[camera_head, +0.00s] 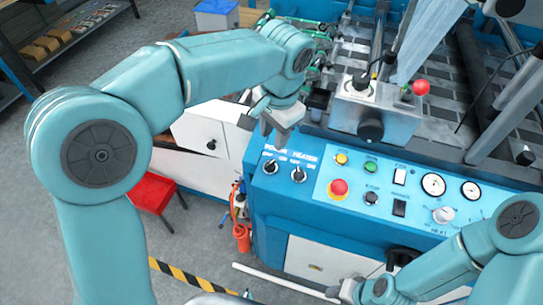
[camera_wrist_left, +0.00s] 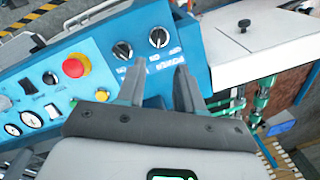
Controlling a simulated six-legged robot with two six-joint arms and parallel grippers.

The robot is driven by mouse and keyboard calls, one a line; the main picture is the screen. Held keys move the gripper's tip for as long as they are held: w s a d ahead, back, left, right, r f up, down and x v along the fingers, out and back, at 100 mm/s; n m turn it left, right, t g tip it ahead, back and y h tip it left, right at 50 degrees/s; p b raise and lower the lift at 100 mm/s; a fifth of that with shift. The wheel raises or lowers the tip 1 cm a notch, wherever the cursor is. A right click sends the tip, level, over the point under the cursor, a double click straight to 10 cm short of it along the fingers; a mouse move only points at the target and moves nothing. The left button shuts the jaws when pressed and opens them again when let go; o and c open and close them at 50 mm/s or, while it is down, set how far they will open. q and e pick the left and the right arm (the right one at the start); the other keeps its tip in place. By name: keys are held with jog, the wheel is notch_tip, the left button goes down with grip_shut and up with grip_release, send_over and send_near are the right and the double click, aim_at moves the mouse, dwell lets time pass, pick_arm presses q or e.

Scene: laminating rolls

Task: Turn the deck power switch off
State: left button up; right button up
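The deck power switch (camera_head: 271,167) is a round black knob under the POWER label at the left end of the blue control panel (camera_head: 322,207). It also shows in the left wrist view (camera_wrist_left: 158,38). Its exact setting is too small to tell. My left gripper (camera_head: 273,131) is above and behind the knob, apart from it. In the left wrist view its two grey fingers (camera_wrist_left: 160,75) are spread with nothing between them, and the knob lies beyond their tips. My right gripper (camera_head: 345,290) is low at the front, partly cut off, with its fingers unclear.
A similar HEATER knob (camera_head: 298,175) sits just right of the power switch. A red emergency button (camera_head: 339,187), coloured buttons and gauges (camera_head: 433,184) fill the panel further right. A white cabinet (camera_head: 205,134) is left.

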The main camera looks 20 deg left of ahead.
aim_at(271, 162)
pick_arm(q)
jog(key=f, duration=1)
jog(key=shift+w+a+f, duration=0.2)
jog(key=shift+w+a, duration=0.1)
jog(key=shift+a, duration=0.05)
jog(key=shift+s+a, duration=0.1)
grip_shut()
